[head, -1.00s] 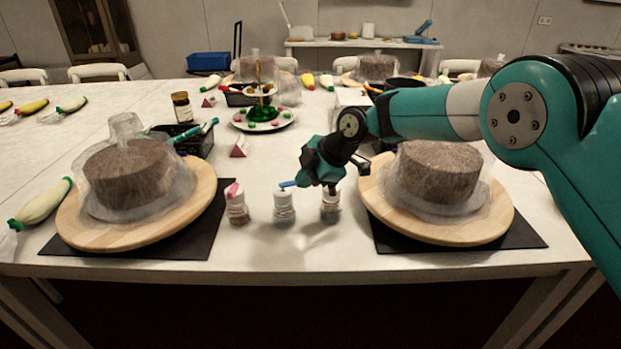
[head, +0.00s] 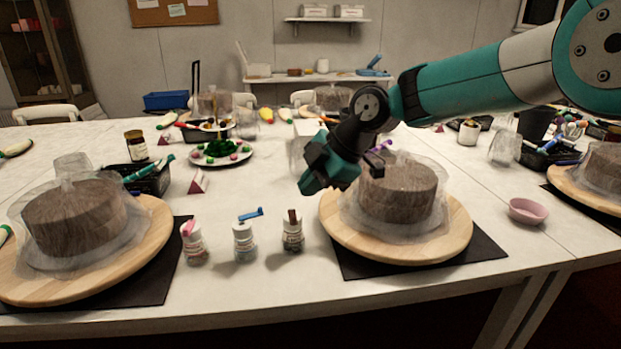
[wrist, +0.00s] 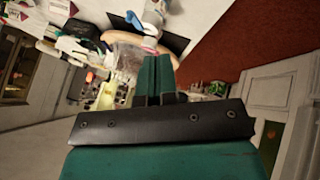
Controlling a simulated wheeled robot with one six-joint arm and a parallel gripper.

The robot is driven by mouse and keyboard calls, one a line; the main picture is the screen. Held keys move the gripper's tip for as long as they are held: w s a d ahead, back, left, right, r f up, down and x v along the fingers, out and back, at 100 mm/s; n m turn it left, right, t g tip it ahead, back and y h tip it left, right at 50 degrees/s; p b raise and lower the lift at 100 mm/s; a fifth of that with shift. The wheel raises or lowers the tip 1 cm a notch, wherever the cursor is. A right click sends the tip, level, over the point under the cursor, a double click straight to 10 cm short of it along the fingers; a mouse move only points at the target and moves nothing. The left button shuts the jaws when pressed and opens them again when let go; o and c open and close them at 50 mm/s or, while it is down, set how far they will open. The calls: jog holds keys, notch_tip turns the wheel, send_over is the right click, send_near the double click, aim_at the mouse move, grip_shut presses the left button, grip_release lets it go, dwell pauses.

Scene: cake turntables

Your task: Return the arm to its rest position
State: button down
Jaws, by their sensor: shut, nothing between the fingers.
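My gripper (head: 318,184) is shut and empty, raised above the table just left of the right-hand covered cake. Its two closed fingers (wrist: 154,80) also show in the wrist view. My arm reaches in from the upper right in the head view. Below the gripper, several small jars stand in a row: one with a pink top (head: 193,243), one with a blue piece on top (head: 245,242), and one with a brown piece (head: 292,232). The gripper is apart from them.
Brown cakes under clear covers stand on wooden turntables at left (head: 128,262) and right (head: 440,240). A pink bowl (head: 527,211) lies farther right. A plate of green and pink pieces (head: 221,152) and a black basket (head: 150,180) stand farther back. The table's centre is fairly clear.

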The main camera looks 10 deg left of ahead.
jog(key=s+d+r+m+h, duration=0.1)
jog(key=s+d+r+m, duration=0.2)
jog(key=s+d+m, duration=0.3)
jog(key=s+d+r+m+h, duration=0.1)
jog(key=s+d+r+m, duration=0.15)
jog(key=s+d, duration=0.45)
jog(key=s+d+f+m+h, duration=0.1)
jog(key=s+d+f+m, duration=0.1)
jog(key=s+d+m, duration=0.45)
jog(key=s+d+f+m, duration=0.2)
jog(key=s+m, duration=0.1)
jog(key=s, duration=0.7)
notch_tip(320, 180, up, 13)
jog(key=p, duration=1.2)
jog(key=shift+g, duration=0.4)
